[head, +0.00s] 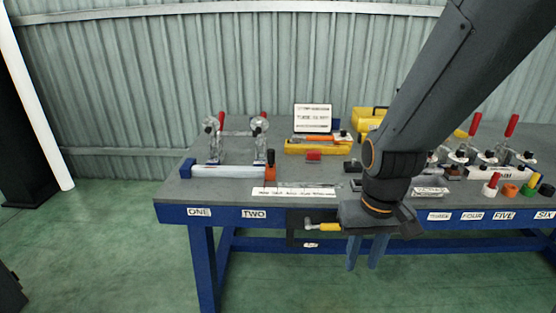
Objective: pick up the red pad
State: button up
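Two red pieces could be the red pad, and I cannot tell for certain which it is. One is a small red block (313,155) lying on the table in front of the yellow tray. My gripper (364,252) points down in front of the table's front edge, lower than the tabletop in the picture. Its two blue-grey fingers are apart with nothing seen between them. My arm hides part of the tabletop.
The blue-framed grey table (225,196) carries clamps with red handles (221,121), a yellow tool tray (300,147) and a propped sign (313,117). The floor in front is clear.

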aim_at(313, 156)
jog(key=z, duration=0.45)
jog(key=i, duration=1.2)
jog(key=u, duration=0.7)
jog(key=i, duration=0.3)
jog(key=u, duration=0.35)
